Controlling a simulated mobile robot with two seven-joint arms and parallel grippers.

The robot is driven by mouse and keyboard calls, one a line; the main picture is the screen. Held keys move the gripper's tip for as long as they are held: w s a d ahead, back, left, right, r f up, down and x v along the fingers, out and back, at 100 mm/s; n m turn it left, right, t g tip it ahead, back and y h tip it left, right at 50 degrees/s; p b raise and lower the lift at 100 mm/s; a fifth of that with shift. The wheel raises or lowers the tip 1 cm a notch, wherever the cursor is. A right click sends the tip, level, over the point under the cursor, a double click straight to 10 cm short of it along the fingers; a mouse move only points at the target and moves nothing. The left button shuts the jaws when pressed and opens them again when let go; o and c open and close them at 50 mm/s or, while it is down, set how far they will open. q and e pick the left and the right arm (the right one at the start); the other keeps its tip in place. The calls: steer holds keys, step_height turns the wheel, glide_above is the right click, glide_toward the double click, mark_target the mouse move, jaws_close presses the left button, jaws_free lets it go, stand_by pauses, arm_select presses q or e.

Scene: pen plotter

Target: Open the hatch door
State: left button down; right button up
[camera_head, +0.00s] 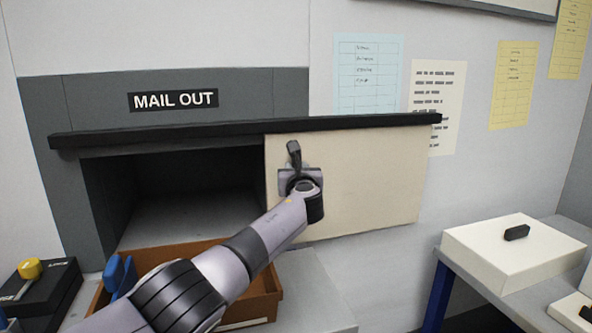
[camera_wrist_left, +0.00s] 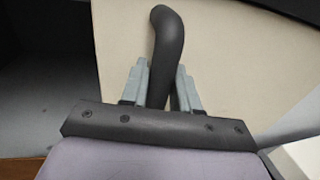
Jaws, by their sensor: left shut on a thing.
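The hatch door (camera_head: 365,180) is a cream panel hanging from a black rail (camera_head: 240,133). It stands to the right of the dark hatch opening (camera_head: 190,195), which shows open under the "MAIL OUT" sign (camera_head: 173,101). A dark curved handle (camera_head: 294,153) is on the door's left part. In the left wrist view the handle (camera_wrist_left: 166,45) rises between the two grey fingers of my left gripper (camera_wrist_left: 160,88), which is shut on it. The handle's lower part is hidden by the gripper. My right gripper is not in view.
A brown tray (camera_head: 265,297) with a blue object (camera_head: 120,275) stands below the opening. A black box with a yellow knob (camera_head: 29,268) is at the far left. A white box (camera_head: 510,252) sits on a table at right. Papers hang on the wall.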

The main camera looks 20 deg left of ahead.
arm_select(q)
steer(key=shift+d, duration=0.1)
steer(key=c, duration=1)
jaws_free()
steer(key=shift+s, duration=0.1)
steer(key=shift+s+d+p, duration=0.15)
steer(key=shift+s+p, duration=0.15)
steer(key=shift+p, duration=0.3)
steer(key=shift+p+v, duration=0.85)
steer(key=shift+v, duration=2.3)
